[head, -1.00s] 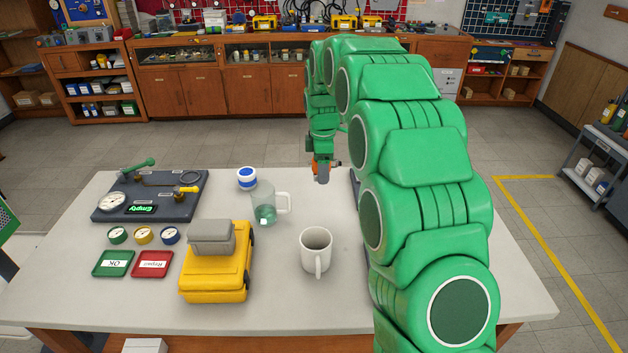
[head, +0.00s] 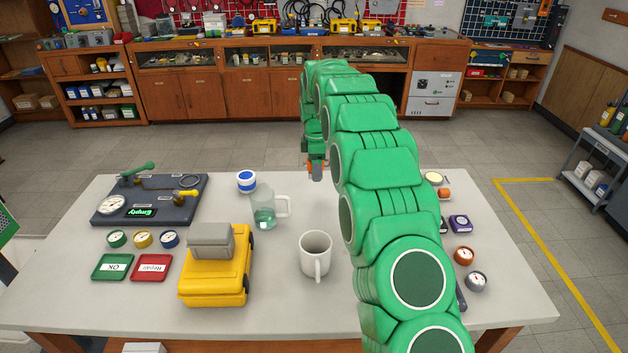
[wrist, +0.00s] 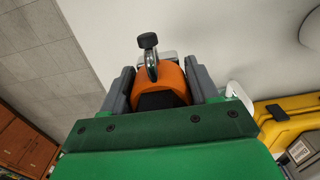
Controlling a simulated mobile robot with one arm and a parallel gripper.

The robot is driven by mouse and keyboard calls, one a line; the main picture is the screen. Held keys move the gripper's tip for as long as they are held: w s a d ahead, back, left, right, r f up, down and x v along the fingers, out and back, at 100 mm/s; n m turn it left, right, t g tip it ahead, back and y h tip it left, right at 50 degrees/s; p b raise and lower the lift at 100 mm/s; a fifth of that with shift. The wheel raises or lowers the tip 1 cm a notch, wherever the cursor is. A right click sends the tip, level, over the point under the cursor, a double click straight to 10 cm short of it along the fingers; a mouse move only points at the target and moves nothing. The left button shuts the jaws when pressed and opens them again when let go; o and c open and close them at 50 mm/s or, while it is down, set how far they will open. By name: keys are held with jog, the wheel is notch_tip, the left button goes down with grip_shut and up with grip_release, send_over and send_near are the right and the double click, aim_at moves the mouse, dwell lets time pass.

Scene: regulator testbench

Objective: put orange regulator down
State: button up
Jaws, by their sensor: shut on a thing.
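My gripper (wrist: 158,90) is shut on the orange regulator (wrist: 172,76), which sits between the two grey fingers in the wrist view. A black knob on a metal stem sticks out of the regulator. In the head view my gripper (head: 316,170) hangs over the far part of the table (head: 285,325), and only a little orange shows beside the fingers. I cannot tell the exact gap between the regulator and the table top.
A clear mug (head: 264,212), a white mug (head: 315,254) and a yellow case (head: 215,275) stand near the middle. The gauge board (head: 150,200), green tray (head: 113,267) and red tray (head: 152,267) lie left. An orange gauge (head: 464,256) and other small items lie right, partly behind my arm.

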send_over(314, 188)
jog(key=shift+s+f, duration=0.15)
jog(key=shift+f, duration=0.9)
jog(key=shift+s+f, duration=0.1)
jog(key=shift+f, duration=0.95)
jog(key=shift+f, duration=0.1)
jog(key=shift+w+f, duration=0.25)
jog(key=shift+f, duration=1.5)
jog(key=shift+f, duration=0.1)
jog(key=o, duration=1.5)
